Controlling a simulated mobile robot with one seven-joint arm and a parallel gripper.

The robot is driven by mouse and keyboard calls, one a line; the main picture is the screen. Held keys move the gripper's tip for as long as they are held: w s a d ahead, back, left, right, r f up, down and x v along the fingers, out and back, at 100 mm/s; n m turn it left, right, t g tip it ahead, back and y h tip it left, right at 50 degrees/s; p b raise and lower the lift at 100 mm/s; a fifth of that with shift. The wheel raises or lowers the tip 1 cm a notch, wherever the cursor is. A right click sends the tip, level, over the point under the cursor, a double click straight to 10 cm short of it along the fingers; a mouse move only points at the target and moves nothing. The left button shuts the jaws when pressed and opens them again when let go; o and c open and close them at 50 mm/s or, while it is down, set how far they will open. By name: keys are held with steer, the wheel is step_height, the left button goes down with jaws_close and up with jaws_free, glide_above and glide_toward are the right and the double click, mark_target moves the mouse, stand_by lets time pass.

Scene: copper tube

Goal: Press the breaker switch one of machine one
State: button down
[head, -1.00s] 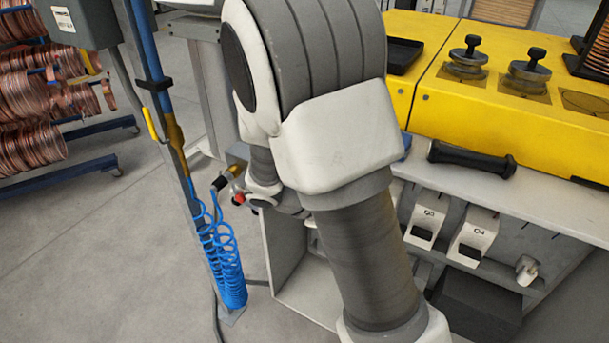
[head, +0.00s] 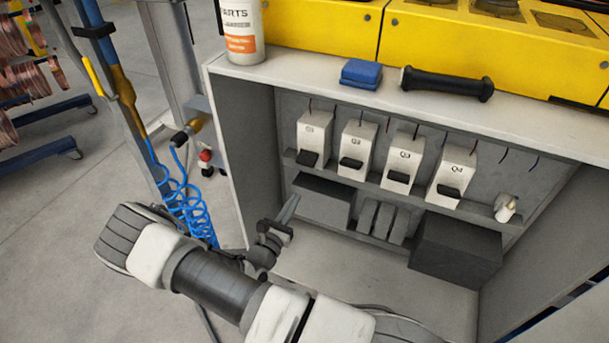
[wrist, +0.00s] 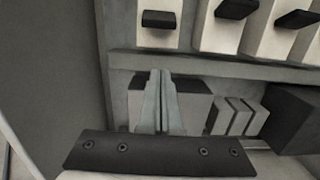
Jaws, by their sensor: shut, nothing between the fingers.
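The breaker labelled Q1 (head: 315,131) is a white block with a black lever (head: 307,159), leftmost in a row inside the open cabinet. In the wrist view its lever (wrist: 159,19) is at the top, just left of centre. My gripper (head: 292,203) is inside the cabinet's left side, below and slightly left of Q1. In the wrist view its fingers (wrist: 161,76) are together and empty, pointing toward the back of the cabinet, below the Q1 lever. They look apart from the breaker.
Breakers Q2 (head: 356,144), Q3 (head: 405,158) and Q4 (head: 454,171) stand to the right. A ledge (wrist: 215,67) runs below them, with dark boxes (head: 456,248) underneath. The cabinet's left wall (head: 240,150) stands beside my arm. A blue coiled hose (head: 188,205) hangs outside it.

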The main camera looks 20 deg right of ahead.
mark_target(307, 158)
steer(key=shift+f, duration=0.2)
steer(key=shift+w, duration=0.1)
steer(key=f+b+x, duration=0.1)
steer(key=b+x, duration=0.1)
steer(key=x, duration=0.8)
steer(key=shift+s+a+r, duration=0.2)
steer(key=shift+a+r, duration=0.05)
steer(key=shift+r, duration=0.5)
steer(key=shift+s+a+r, duration=0.2)
steer(key=shift+a+r, duration=0.05)
steer(key=shift+r, duration=0.5)
steer(key=shift+s+a+r, duration=0.2)
steer(key=shift+r, duration=0.55)
steer(key=shift+r, duration=0.15)
